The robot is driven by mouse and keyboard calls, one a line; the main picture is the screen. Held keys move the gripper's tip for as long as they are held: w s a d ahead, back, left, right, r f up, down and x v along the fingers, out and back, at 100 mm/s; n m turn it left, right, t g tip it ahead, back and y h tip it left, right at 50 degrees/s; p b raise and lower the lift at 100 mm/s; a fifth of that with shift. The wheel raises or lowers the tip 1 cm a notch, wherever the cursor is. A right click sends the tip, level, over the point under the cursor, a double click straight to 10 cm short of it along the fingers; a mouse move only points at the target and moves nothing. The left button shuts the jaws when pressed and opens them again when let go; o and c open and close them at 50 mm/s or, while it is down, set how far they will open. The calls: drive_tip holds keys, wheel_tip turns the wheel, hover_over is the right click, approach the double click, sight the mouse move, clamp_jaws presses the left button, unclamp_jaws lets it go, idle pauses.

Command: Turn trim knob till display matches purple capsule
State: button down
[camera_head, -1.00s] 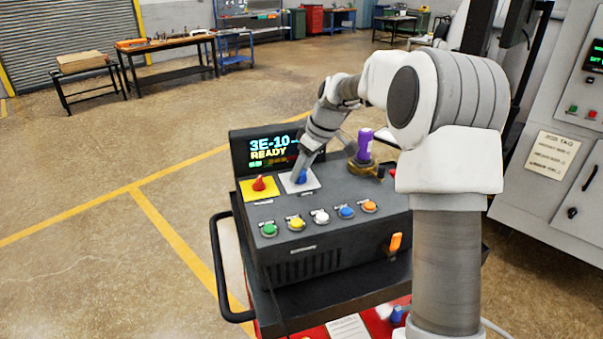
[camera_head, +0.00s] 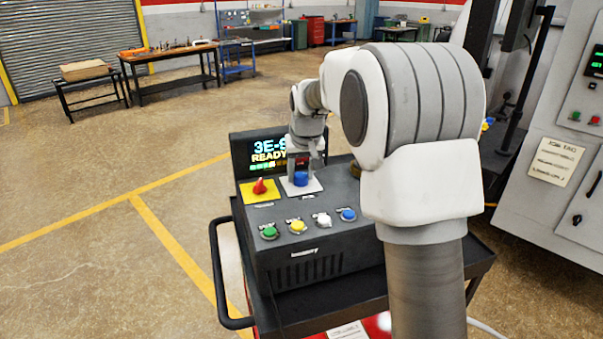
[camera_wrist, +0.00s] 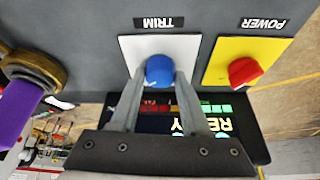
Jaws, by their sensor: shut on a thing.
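The blue trim knob (camera_head: 301,179) sits on a white plate marked TRIM on the console top. It also shows in the wrist view (camera_wrist: 159,71), with one finger of my gripper (camera_wrist: 157,78) on each side of it. My gripper (camera_head: 304,168) is shut on the knob from above. The purple capsule (camera_wrist: 14,115) is at the left edge of the wrist view in a brass-coloured holder (camera_wrist: 38,70). My arm hides the capsule in the head view; no label is readable.
A red power knob (camera_head: 259,186) on a yellow plate is close left of the trim knob. Green, yellow, white and blue buttons (camera_head: 348,214) line the console front. A grey cabinet (camera_head: 552,165) stands at right. The floor at left is clear.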

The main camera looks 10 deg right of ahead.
drive_tip(key=shift+m, duration=0.4)
drive_tip(key=shift+c, duration=1.9)
unclamp_jaws()
drive_tip(key=v, duration=1.7)
drive_tip(key=shift+a+r, duration=0.25)
drive_tip(key=shift+a, duration=0.05)
